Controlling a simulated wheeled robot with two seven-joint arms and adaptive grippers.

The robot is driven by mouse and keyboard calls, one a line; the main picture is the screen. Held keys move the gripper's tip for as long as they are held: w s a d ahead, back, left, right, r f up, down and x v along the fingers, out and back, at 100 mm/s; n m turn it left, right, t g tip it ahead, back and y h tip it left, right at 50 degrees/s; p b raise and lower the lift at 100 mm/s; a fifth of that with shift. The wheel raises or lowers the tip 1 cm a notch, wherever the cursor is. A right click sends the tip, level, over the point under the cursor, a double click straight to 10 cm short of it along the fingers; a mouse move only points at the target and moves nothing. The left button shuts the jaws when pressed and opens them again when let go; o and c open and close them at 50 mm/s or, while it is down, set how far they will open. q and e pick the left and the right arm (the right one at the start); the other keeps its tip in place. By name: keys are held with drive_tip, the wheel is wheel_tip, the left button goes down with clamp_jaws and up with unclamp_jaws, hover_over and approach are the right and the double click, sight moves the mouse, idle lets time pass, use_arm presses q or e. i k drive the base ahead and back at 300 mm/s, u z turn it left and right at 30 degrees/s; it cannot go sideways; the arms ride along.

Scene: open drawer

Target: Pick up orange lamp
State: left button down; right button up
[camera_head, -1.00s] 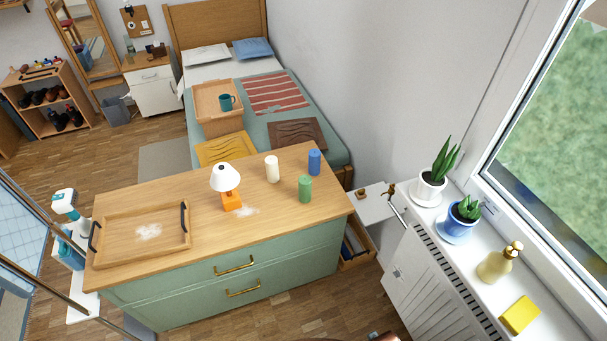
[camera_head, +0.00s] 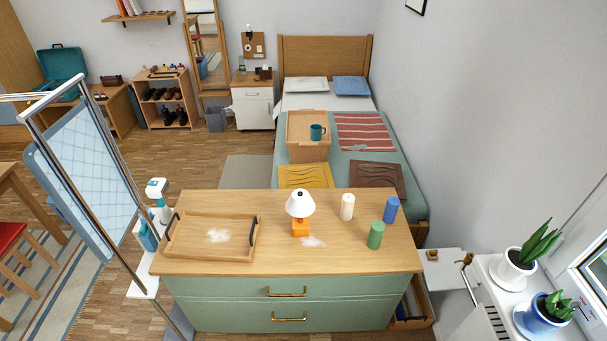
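The orange lamp (camera_head: 300,228) stands upright on the wooden top of the green dresser (camera_head: 370,259), near its middle. It has a white shade (camera_head: 300,204) and an orange block base. White powder lies on the top just right of the base. Neither of my grippers shows in the head view, so nothing is seen touching the lamp.
A wooden tray (camera_head: 186,255) with white powder lies left of the lamp. White (camera_head: 347,207), green (camera_head: 376,235) and blue (camera_head: 391,210) candles stand to its right. The dresser's front strip is clear. A metal-framed rack (camera_head: 75,170) stands left, potted plants (camera_head: 514,266) right.

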sight(300, 207)
drive_tip(key=k, duration=0.6)
drive_tip(key=u, duration=0.8)
drive_tip(key=i, duration=0.6)
drive_tip(key=u, duration=0.75)
drive_tip(key=i, duration=0.75)
drive_tip(key=z, duration=0.85)
drive_tip(key=i, duration=0.5)
drive_tip(key=z, duration=0.5)
